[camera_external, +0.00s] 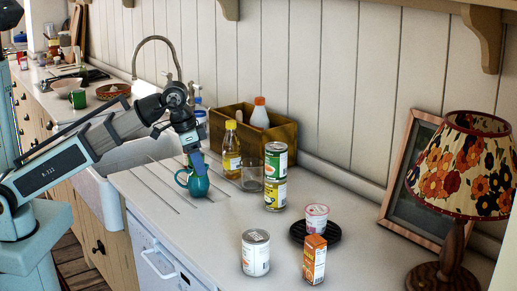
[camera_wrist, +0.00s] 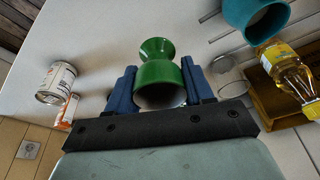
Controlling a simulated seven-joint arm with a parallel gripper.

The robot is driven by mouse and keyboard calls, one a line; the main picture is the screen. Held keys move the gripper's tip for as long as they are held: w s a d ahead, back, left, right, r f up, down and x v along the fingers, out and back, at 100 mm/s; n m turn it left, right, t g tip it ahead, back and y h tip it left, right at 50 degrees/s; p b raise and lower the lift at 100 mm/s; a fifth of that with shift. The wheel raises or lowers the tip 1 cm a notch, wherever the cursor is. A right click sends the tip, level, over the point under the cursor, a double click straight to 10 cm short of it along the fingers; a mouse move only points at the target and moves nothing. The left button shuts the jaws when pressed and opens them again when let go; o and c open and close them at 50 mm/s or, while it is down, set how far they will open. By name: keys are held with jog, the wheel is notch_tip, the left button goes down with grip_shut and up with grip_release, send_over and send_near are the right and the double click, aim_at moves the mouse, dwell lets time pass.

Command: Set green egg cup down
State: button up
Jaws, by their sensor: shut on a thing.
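The green egg cup (camera_wrist: 157,72) is between the two blue fingers of my gripper (camera_wrist: 160,88) in the wrist view. My gripper is shut on it, with a finger on each side. In the external view my gripper (camera_external: 199,160) is at the draining-board end of the white counter (camera_external: 200,240), close to a teal mug (camera_external: 197,184). The egg cup is mostly hidden there by the gripper and mug. I cannot tell how high it is above the counter.
An oil bottle (camera_external: 231,150), a glass (camera_external: 251,176), stacked cans (camera_external: 275,175) and a wooden crate (camera_external: 285,135) stand right of my gripper. A white can (camera_external: 255,253), orange carton (camera_external: 314,260) and lamp (camera_external: 455,175) are farther right. The counter's front left part is clear.

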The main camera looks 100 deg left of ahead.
jog(key=shift+f, duration=6.8)
jog(key=shift+f, duration=0.1)
jog(key=o, duration=1.1)
jog(key=shift+c, duration=0.2)
jog(key=v, duration=1.2)
